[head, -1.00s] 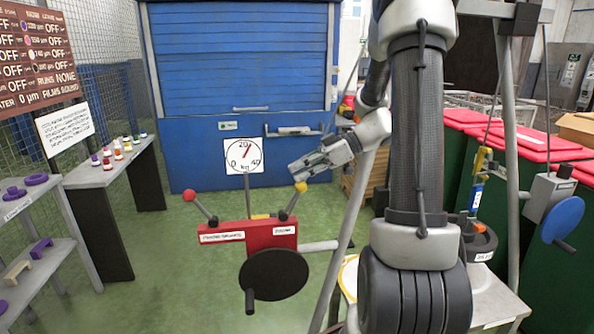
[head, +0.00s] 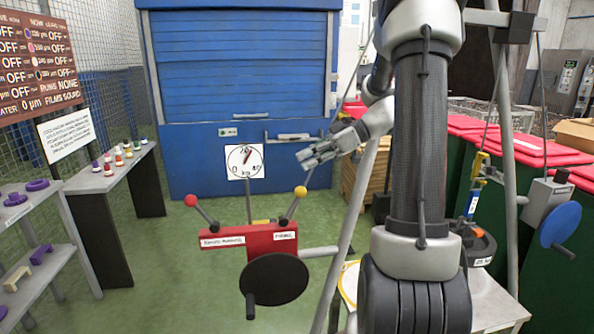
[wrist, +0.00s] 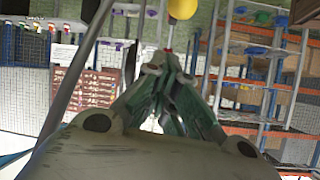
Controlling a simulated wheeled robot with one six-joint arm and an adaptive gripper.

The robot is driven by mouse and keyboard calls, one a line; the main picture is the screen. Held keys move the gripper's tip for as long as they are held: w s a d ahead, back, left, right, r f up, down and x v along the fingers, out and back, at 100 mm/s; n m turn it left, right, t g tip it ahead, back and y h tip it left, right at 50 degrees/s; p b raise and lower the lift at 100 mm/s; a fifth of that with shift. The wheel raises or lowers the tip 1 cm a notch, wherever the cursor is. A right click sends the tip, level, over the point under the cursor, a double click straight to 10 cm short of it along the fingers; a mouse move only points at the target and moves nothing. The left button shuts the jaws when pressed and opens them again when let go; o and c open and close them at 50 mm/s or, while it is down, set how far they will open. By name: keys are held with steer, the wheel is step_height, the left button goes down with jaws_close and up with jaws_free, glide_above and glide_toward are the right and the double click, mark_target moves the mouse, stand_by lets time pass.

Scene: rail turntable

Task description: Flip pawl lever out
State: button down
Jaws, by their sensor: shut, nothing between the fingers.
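A red winch block (head: 250,242) stands in the middle of the head view with two short levers on top. One lever has a red knob (head: 190,200) and leans left. The other has a yellow knob (head: 300,191) and leans right. The label wording is too small to read, so I cannot tell which is the pawl lever. My gripper (head: 306,159) is shut and empty, above the yellow knob in the picture and apart from it. In the wrist view, the fingers (wrist: 165,85) are together, with a yellow ball (wrist: 182,8) beyond them at the top edge.
A black crank disc (head: 274,279) is on the block's front. A dial (head: 244,162) stands behind it. A grey slanted post (head: 350,225) rises right of the block. A shelf with small pieces (head: 100,178) is at left. Green floor is open between the shelf and block.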

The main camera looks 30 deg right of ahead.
steer(key=v, duration=0.5)
steer(key=shift+d+f, duration=0.1)
steer(key=shift+f, duration=0.1)
stand_by(0.3)
steer(key=s+f+m+g+h, duration=0.4)
steer(key=s+f+m+h, duration=0.25)
steer(key=s+m, duration=0.6)
steer(key=s+a+r+t+h, duration=0.3)
steer(key=s+a+r+h, duration=0.2)
steer(key=s+a+r, duration=0.1)
steer(key=s+a, duration=0.1)
steer(key=s, duration=0.1)
steer(key=shift+s+r+n+t, duration=0.3)
steer(key=shift+s+r+n, duration=0.05)
steer(key=shift+r, duration=0.05)
